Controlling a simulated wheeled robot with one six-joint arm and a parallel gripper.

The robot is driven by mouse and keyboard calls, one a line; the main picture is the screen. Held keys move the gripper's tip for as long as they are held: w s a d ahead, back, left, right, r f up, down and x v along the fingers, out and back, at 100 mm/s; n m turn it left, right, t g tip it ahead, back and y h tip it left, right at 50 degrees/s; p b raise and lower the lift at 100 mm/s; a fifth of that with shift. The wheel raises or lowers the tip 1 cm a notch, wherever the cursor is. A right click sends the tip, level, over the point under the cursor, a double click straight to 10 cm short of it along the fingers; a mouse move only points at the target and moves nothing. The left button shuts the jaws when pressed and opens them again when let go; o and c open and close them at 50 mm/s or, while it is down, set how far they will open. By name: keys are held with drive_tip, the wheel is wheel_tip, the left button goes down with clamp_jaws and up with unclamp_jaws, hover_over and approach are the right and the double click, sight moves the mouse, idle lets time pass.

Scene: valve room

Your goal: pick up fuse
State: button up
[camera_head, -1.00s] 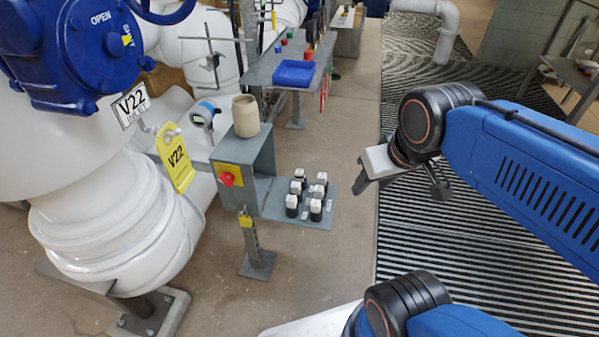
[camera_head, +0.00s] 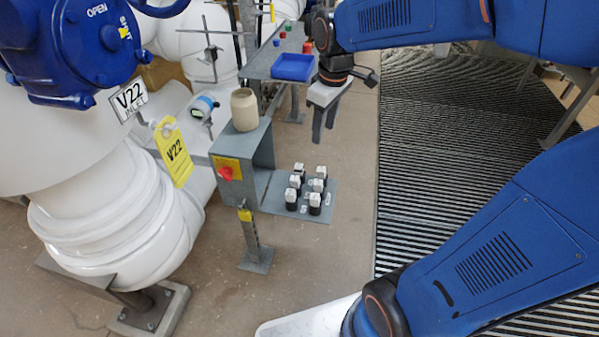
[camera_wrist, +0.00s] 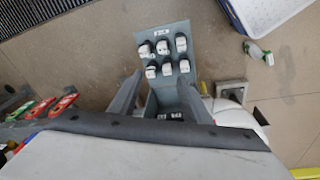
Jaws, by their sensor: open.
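Several black blocks with white tops, which look like the fuses (camera_head: 315,203), stand in rows on a grey plate (camera_head: 268,207) beside a grey box. They also show near the top middle of the wrist view (camera_wrist: 163,47). My gripper (camera_head: 324,132) is open and empty, pointing down, above and to the right of the fuses in the head view. In the wrist view, my two fingers (camera_wrist: 160,95) reach up toward the plate and are clear of the fuses. No fuse is hidden by the gripper in the head view.
The grey box (camera_head: 254,158) has a red knob (camera_head: 225,173) and carries a beige jar (camera_head: 244,110). A bench with a blue tray (camera_head: 293,67) stands behind. A large white valve pipe (camera_head: 110,215) fills the left. The floor right of the plate is clear.

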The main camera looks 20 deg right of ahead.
drive_tip(key=w+a+f+n+g, duration=0.1)
drive_tip(key=w+a+f+n, duration=0.15)
drive_tip(key=w, duration=0.35)
drive_tip(key=w+a+f+n+g, duration=0.1)
drive_tip(key=w+f+n, duration=0.1)
drive_tip(key=w+f, duration=0.25)
hover_over(300, 165)
drive_tip(key=f, duration=1.1)
drive_tip(key=shift+w+a+f, duration=0.1)
drive_tip(key=shift+a+f, duration=0.1)
drive_tip(key=shift+f, duration=0.15)
drive_tip(key=shift+d+f, duration=0.15)
drive_tip(key=shift+f, duration=2.45)
clamp_jaws()
drive_tip(key=shift+r, duration=0.15)
wheel_tip(300, 165, up, 10)
drive_tip(key=shift+f, duration=0.1)
